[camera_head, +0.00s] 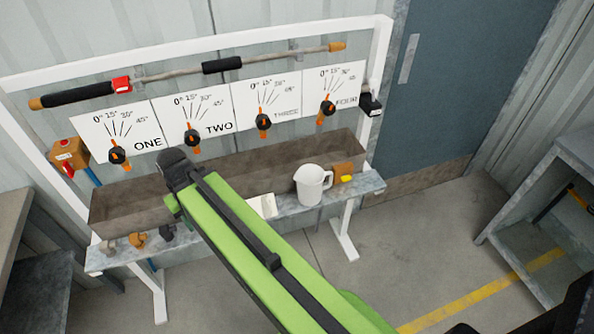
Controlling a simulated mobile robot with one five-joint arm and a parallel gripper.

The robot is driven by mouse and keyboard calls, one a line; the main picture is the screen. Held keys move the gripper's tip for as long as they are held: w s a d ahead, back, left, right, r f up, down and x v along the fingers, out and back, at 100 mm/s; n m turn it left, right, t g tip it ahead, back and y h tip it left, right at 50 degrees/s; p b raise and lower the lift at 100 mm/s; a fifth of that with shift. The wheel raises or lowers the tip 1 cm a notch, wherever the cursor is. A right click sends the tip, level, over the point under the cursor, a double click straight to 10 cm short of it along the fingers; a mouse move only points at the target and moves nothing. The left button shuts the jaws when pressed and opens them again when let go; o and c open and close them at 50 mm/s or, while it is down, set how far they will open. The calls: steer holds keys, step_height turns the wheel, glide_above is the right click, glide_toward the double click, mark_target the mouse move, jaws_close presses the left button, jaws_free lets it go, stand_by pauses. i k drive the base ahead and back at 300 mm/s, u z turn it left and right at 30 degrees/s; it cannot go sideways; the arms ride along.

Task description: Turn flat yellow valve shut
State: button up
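A small yellow piece (347,179), which looks like the flat yellow valve handle, sits on the front of an orange-brown block (342,171). The block is at the right end of the trough, just right of a white jug. How far the handle is turned is too small to tell. My green arm reaches from the lower right across the bench. Its dark end with my gripper (175,163) is over the left-middle of the trough, well left of the yellow piece and apart from it. The fingers cannot be made out.
The white jug (312,184) and a small white tray (262,206) stand on the shelf (375,183). Several orange-handled dials line the back panel. A brass block (68,154) with a red handle is at the left. A grey bench (550,200) stands at the right; floor between is clear.

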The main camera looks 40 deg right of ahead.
mark_target(344, 178)
steer(key=z, duration=0.65)
steer(key=k, duration=0.9)
steer(key=u, duration=0.2)
steer(key=i, duration=0.85)
steer(key=z, duration=0.1)
